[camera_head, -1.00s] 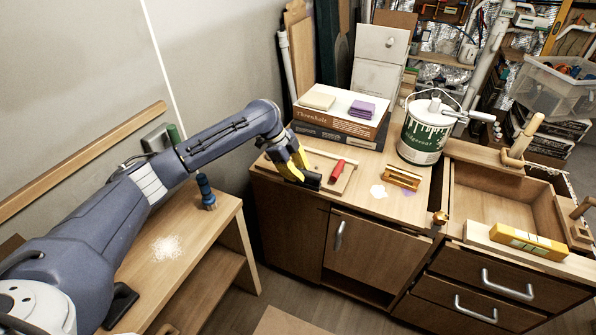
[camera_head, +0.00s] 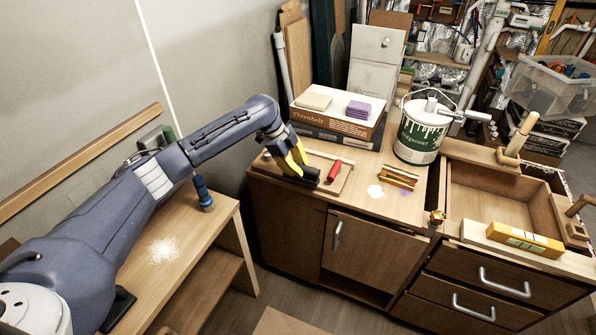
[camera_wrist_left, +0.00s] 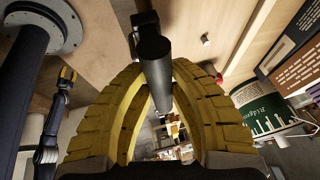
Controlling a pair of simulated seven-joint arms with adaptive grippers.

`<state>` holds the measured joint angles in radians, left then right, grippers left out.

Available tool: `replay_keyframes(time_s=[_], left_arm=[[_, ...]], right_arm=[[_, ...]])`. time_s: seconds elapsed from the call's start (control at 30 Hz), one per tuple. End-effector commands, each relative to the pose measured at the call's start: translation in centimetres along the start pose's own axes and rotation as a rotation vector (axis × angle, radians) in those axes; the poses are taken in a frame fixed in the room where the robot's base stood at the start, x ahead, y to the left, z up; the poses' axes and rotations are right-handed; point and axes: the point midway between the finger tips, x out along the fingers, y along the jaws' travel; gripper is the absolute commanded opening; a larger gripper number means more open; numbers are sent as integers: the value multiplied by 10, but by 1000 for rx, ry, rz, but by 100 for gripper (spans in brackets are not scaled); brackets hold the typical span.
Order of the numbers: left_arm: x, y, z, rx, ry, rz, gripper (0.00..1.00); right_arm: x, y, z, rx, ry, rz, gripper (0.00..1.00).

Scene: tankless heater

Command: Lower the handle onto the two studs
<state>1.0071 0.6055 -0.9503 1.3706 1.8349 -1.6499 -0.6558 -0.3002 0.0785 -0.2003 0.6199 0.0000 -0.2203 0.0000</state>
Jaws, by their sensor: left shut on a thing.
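My left gripper (camera_head: 297,169) has yellow fingers and points down over the left part of the cabinet top. It is shut on a dark cylindrical bar, the handle (camera_head: 310,176), at the edge of a wooden tray. In the left wrist view the dark handle (camera_wrist_left: 155,62) runs between the yellow fingers and sticks out past them. The two studs cannot be made out clearly. Whether the handle touches the surface below cannot be told.
A red-handled tool (camera_head: 334,171) lies just right of the handle on the tray (camera_head: 346,182). A small wooden block (camera_head: 399,178) sits near the front. An open drawer box (camera_head: 505,205) is at the right.

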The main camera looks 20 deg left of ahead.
Motion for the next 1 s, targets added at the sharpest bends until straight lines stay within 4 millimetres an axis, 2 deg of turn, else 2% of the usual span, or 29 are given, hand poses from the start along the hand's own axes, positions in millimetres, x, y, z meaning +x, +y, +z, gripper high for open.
replay_keyframes(time_s=[1.0], left_arm=[[1,-76,34,-1,0,-2,0]], right_arm=[[0,2,0,0,0,2,44]])
